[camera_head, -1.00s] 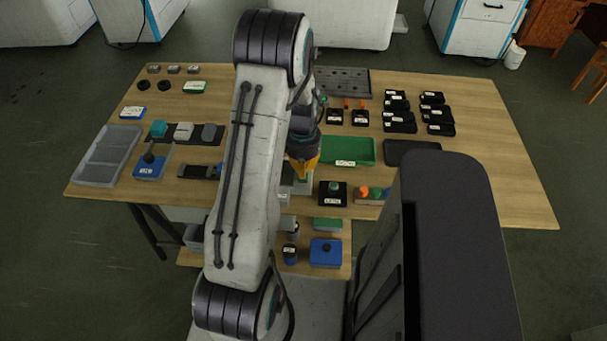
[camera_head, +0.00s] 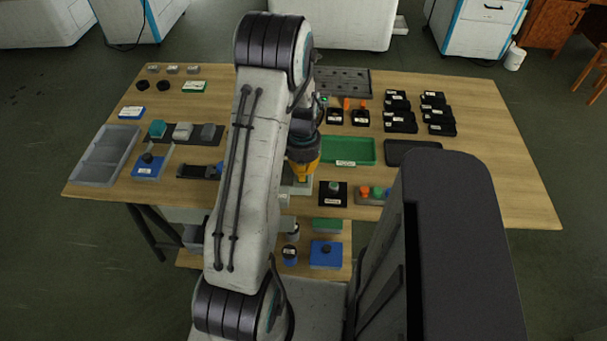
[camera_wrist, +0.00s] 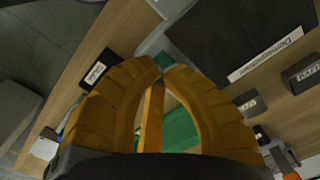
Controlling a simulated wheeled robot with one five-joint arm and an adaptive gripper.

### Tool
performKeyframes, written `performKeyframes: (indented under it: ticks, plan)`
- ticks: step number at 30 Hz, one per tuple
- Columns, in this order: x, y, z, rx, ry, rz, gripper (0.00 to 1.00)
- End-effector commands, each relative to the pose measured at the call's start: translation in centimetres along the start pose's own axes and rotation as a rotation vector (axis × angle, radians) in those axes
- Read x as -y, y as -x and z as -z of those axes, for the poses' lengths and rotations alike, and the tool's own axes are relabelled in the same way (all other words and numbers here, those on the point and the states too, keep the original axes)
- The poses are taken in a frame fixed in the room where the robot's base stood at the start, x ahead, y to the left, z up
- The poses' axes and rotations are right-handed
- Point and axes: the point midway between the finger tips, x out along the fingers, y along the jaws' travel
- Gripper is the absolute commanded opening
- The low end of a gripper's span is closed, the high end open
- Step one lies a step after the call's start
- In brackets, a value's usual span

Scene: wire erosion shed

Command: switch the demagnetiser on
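The demagnetiser (camera_wrist: 240,32) shows in the wrist view as a dark block with a white name label, on a pale grey body, at upper right. In the head view its pale grey housing (camera_head: 284,199) is mostly hidden behind my arm. My gripper (camera_wrist: 164,66) has orange fingers whose tips come together at the pale edge beside the dark block. In the head view my gripper (camera_head: 303,178) points down at the housing.
A green tray (camera_head: 348,163) lies just right of my gripper. A black box with a green button (camera_head: 333,187) and a box with coloured buttons (camera_head: 371,196) stand near the front edge. Several black bins (camera_head: 398,124) stand at right. A clear grey tray (camera_head: 88,176) lies at far left.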

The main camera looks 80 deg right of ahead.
Motion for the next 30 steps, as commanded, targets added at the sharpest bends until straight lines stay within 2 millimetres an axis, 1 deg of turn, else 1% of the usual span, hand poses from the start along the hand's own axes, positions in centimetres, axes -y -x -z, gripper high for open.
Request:
performKeyframes:
  ticks: [30]
  plan:
    - [0.0, -1.4, 0.0, 0.000, 0.000, 0.000, 0.00]
